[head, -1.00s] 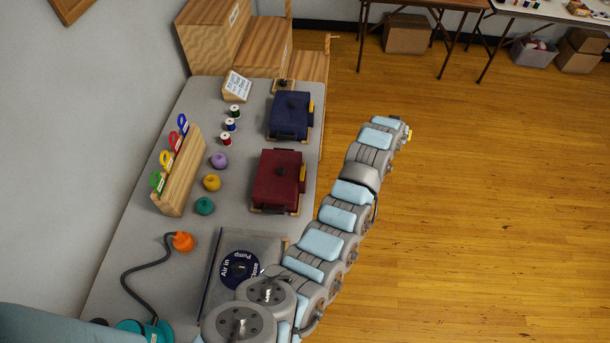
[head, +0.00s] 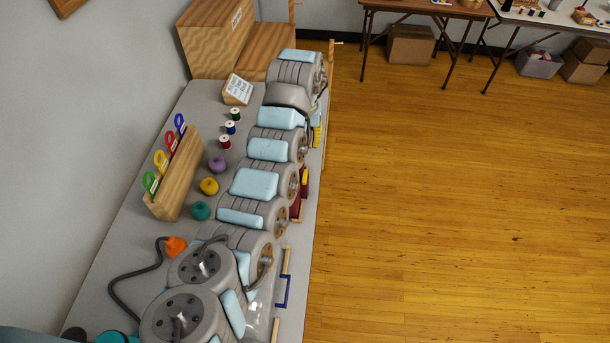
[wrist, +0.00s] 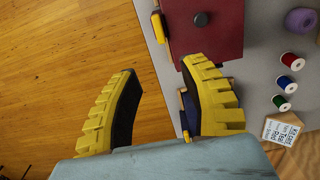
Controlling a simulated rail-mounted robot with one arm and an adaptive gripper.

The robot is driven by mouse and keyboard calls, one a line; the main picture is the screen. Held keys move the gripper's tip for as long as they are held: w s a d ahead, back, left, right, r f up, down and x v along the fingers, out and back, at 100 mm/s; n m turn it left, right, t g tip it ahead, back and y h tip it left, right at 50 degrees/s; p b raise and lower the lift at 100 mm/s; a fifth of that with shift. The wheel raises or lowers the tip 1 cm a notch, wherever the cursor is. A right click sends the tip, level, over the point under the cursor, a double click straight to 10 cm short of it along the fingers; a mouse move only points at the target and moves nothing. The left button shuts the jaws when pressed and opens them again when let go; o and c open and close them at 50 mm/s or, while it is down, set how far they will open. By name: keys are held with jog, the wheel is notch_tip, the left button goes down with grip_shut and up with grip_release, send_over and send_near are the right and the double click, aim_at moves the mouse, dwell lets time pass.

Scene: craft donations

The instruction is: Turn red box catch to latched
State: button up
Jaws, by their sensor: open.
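In the wrist view, the red box (wrist: 208,28) is at the top, with a dark round knob on its lid. Its yellow catch (wrist: 159,27) is on the side facing the table edge; I cannot tell whether it is latched. My gripper (wrist: 160,72) is open and empty, its yellow fingers spread over the table edge, with the catch beyond the fingertips. In the head view, my arm hides most of the red box (head: 296,210); the catch (head: 305,180) shows beside the arm.
A dark blue box (wrist: 187,112) is partly hidden behind my right finger. Thread spools (wrist: 287,83), a sign (wrist: 281,131) and a purple yarn ball (wrist: 302,21) lie beyond. A wooden rack (head: 178,175) stands at the left.

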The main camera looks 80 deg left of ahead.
aim_at(305, 174)
notch_tip(305, 174, down, 16)
jog(key=shift+f+b, duration=0.1)
jog(key=shift+b, duration=0.9)
grip_shut()
